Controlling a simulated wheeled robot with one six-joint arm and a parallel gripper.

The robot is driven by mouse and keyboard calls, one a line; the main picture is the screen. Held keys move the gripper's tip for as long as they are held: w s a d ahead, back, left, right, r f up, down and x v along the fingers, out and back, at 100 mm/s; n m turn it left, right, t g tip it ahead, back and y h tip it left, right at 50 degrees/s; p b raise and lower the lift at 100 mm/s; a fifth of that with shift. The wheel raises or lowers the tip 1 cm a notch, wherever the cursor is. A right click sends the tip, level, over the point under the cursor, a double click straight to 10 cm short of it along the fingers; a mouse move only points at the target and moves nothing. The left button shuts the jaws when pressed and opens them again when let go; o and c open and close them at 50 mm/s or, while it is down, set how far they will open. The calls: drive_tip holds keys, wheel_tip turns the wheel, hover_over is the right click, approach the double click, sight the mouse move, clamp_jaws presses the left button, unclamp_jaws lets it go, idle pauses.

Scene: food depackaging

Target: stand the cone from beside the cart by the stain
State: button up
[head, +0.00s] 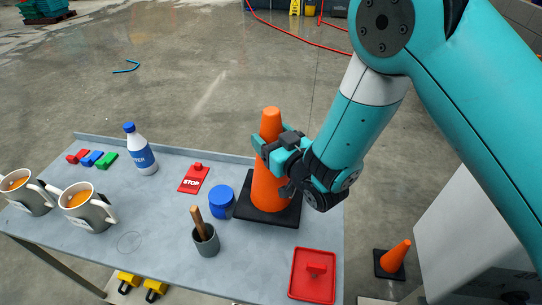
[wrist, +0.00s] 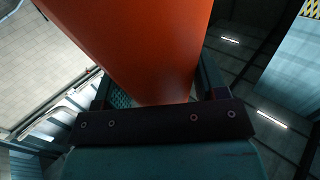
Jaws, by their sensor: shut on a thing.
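My gripper (head: 279,155) is shut around the upper part of a large orange cone (head: 268,186) with a square black base. The cone is upright and appears in front of the right part of the grey cart top (head: 165,260). I cannot tell whether its base touches the top or hangs above it. In the wrist view the orange cone (wrist: 140,40) fills the space between the jaws. A second, smaller-looking orange cone (head: 396,256) stands on the floor right of the cart. A faint ring mark (head: 130,242) shows on the cart top; no other stain is clear.
A bottle (head: 140,152) and two mugs (head: 85,208) stand left. Floor behind is mostly clear.

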drive_tip(key=shift+f+p, duration=0.65)
drive_tip(key=shift+f, duration=1.95)
drive_tip(key=o, duration=1.6)
drive_tip(key=shift+o, duration=0.2)
drive_tip(key=b+v, duration=0.5)
drive_tip(key=v, duration=0.7)
